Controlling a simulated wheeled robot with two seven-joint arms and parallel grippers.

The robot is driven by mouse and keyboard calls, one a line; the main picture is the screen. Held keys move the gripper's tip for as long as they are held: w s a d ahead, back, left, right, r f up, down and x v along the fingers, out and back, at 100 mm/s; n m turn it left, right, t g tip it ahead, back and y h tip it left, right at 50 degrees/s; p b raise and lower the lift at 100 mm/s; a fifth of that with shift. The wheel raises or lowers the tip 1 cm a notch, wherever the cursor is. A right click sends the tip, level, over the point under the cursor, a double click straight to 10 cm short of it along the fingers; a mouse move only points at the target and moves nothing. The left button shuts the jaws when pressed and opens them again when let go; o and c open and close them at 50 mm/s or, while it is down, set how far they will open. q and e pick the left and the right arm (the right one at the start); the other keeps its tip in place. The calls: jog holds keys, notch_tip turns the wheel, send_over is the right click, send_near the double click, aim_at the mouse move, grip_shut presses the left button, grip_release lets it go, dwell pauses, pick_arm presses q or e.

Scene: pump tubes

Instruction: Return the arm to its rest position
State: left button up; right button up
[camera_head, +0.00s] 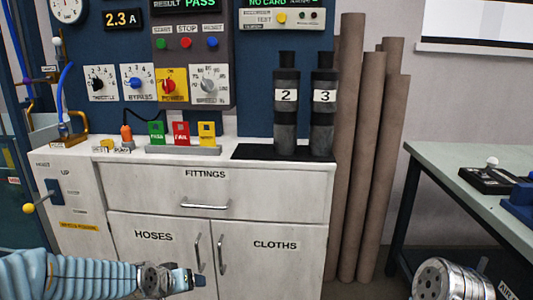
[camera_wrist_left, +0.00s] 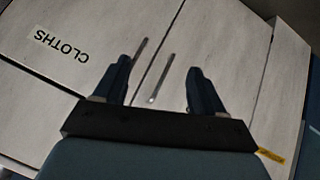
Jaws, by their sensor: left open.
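My left gripper (camera_head: 196,281) is low in front of the cabinet (camera_head: 135,190), near the lower doors, at the end of the blue-sleeved arm. In the left wrist view my left gripper (camera_wrist_left: 158,68) has its two dark fingers apart, with nothing between them but the view of the cabinet doors and handles. Part of my right arm (camera_head: 446,280) shows at the lower right, with a round metal end; no right fingers can be seen.
Two dark tubes, 2 (camera_head: 286,110) and 3 (camera_head: 323,112), stand upright on a black mat (camera_head: 250,152) on the cabinet top. Green, red and yellow tags (camera_head: 181,133) stand beside them. Brown pipes (camera_head: 366,160) lean behind. A green-topped table (camera_head: 450,180) is at right.

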pick_arm(q)
jog(key=s+d+f+g, duration=0.2)
jog(key=s+f, duration=0.3)
jog(key=f, duration=0.4)
jog(key=s+d+f+g, duration=0.2)
jog(key=s+d+f, duration=0.15)
jog(key=f, duration=0.55)
jog(key=s+d+f+g, duration=0.1)
jog(key=s+d+f, duration=0.1)
jog(key=s+f, duration=0.3)
jog(key=s+d+f+g+h, duration=0.1)
jog(key=s+f+g, duration=0.1)
jog(key=s+f, duration=0.4)
jog(key=s, duration=0.4)
jog(key=shift+s+d+h, duration=0.3)
jog(key=shift+s+d, duration=0.1)
dwell(1.3)
